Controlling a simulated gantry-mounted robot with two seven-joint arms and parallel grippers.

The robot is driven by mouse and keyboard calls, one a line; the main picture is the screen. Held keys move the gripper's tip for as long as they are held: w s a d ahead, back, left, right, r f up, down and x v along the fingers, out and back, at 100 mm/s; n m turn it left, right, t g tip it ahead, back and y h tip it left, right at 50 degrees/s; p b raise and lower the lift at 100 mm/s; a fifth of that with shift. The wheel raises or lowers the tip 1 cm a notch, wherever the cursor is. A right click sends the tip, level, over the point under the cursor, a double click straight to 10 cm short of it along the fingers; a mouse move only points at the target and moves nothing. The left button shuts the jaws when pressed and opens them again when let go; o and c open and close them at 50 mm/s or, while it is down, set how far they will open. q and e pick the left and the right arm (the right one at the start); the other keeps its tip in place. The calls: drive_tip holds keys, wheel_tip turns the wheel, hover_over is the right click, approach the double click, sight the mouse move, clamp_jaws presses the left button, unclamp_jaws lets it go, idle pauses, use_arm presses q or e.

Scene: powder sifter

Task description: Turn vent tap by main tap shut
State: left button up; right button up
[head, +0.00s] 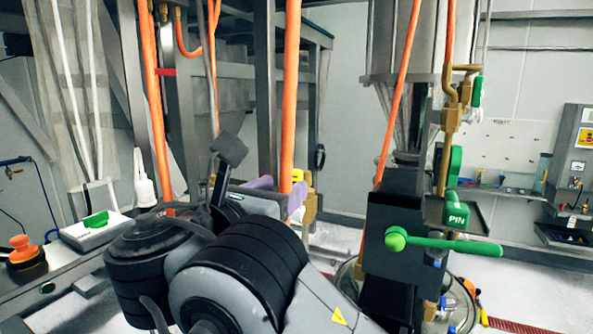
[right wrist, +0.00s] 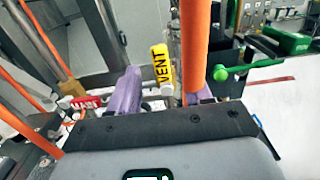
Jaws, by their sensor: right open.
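The yellow vent tap (right wrist: 159,66), marked VENT, stands upright in the right wrist view, between the purple fingers of my open right gripper (right wrist: 165,88). I cannot tell whether the fingers touch it. A red tap handle (right wrist: 86,102) with white lettering, apparently the main tap, lies left of the left finger. In the head view my right gripper (head: 279,190) is at the centre, beside the orange pipe. A small yellow part (head: 298,176) and brass fittings (head: 311,205) show just behind it; the rest is hidden. My left gripper is not in view.
The vertical orange pipe (right wrist: 195,42) passes close to the right finger. A green-handled lever (head: 440,243) and a green PIN block (head: 458,215) are to the right in the head view. A white box with a green button (head: 96,222) stands on the left.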

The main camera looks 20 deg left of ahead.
sight(294, 181)
drive_tip(key=w, duration=0.1)
drive_tip(key=w+p, duration=0.1)
drive_tip(key=w, duration=0.1)
drive_tip(key=w+p, duration=0.1)
drive_tip(key=shift+w+d+r, duration=0.15)
drive_tip(key=shift+w+d, duration=0.1)
drive_tip(key=shift+w, duration=0.7)
drive_tip(key=shift+c, duration=0.2)
clamp_jaws()
